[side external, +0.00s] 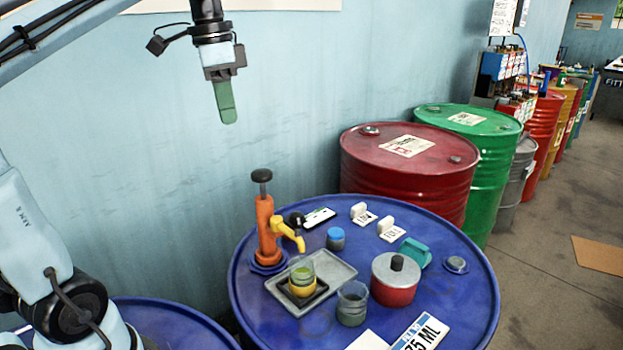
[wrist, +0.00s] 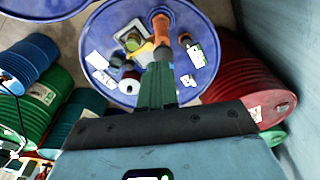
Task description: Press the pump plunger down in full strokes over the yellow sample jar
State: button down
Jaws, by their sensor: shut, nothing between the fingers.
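An orange hand pump (side external: 267,230) with a black plunger knob (side external: 261,175) and a yellow spout (side external: 288,233) stands upright on the blue drum top (side external: 465,312). The knob is up, with a stretch of rod showing below it. The yellow sample jar (side external: 302,283) stands on a grey tray below the spout, with greenish content. My gripper (side external: 228,122) points down with green fingers shut and empty, above and left of the pump, well clear of the knob. In the wrist view, the gripper (wrist: 157,75) overlaps the pump (wrist: 161,25), partly hiding it.
A clear jar (side external: 352,303), a red pot with a black knob (side external: 395,280), a blue-capped jar (side external: 336,238), a teal item (side external: 414,252) and white cards share the drum top. The grey tray (side external: 338,271) holds the jar. Red (side external: 410,170) and green drums stand behind. The air around my gripper is free.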

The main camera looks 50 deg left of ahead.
aim_at(259, 172)
jog(key=w+f, duration=0.1)
jog(key=w+d+f, duration=0.1)
jog(key=w, duration=0.1)
jog(key=shift+w+d+f, duration=0.2)
jog(key=shift+f, duration=0.2)
jog(key=shift+w+d+f, duration=0.1)
jog(key=shift+w+f, duration=0.05)
jog(key=shift+f, duration=1.55)
jog(key=shift+w+d+f, duration=0.1)
jog(key=shift+w+f, duration=0.05)
jog(key=shift+f, duration=1.55)
jog(key=shift+f, duration=0.15)
